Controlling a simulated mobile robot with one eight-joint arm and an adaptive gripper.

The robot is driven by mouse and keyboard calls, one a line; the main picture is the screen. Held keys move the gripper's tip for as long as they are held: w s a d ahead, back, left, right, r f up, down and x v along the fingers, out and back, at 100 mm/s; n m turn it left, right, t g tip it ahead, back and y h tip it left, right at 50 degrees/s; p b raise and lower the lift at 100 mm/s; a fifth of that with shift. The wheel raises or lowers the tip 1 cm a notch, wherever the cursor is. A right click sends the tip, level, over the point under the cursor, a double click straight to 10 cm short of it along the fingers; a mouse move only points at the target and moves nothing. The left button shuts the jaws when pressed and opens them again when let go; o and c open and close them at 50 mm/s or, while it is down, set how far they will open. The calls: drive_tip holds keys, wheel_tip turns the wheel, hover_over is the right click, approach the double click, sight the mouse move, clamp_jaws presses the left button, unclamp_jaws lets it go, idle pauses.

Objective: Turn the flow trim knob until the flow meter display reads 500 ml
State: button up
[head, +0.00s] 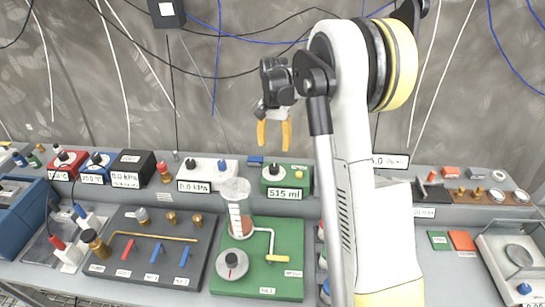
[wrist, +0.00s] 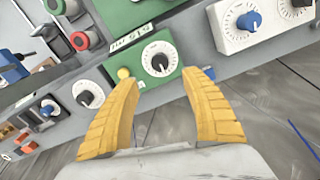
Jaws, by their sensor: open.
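The green flow meter box (head: 300,177) stands on the rear ledge, and its display (head: 285,193) reads 515 ml. A black knob with a white dial (head: 273,170) sits on its face. In the wrist view the knob (wrist: 159,62) lies ahead between my fingers, and the tilted display (wrist: 131,38) is beside it. I cannot read a label naming the trim knob. My gripper (head: 272,134) is open and empty, above the box and apart from the knob. Its yellow fingers (wrist: 168,115) point towards the green box.
A white box (head: 207,171) reading 0.0 kPa stands left of the green box. A dark board (head: 150,245) with valves lies left. Cables hang along the wall.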

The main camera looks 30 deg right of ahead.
sight(274, 166)
wheel_tip(274, 166, down, 11)
drive_tip(key=shift+r+b, duration=0.1)
drive_tip(key=shift+b, duration=0.85)
drive_tip(key=c, duration=1.2)
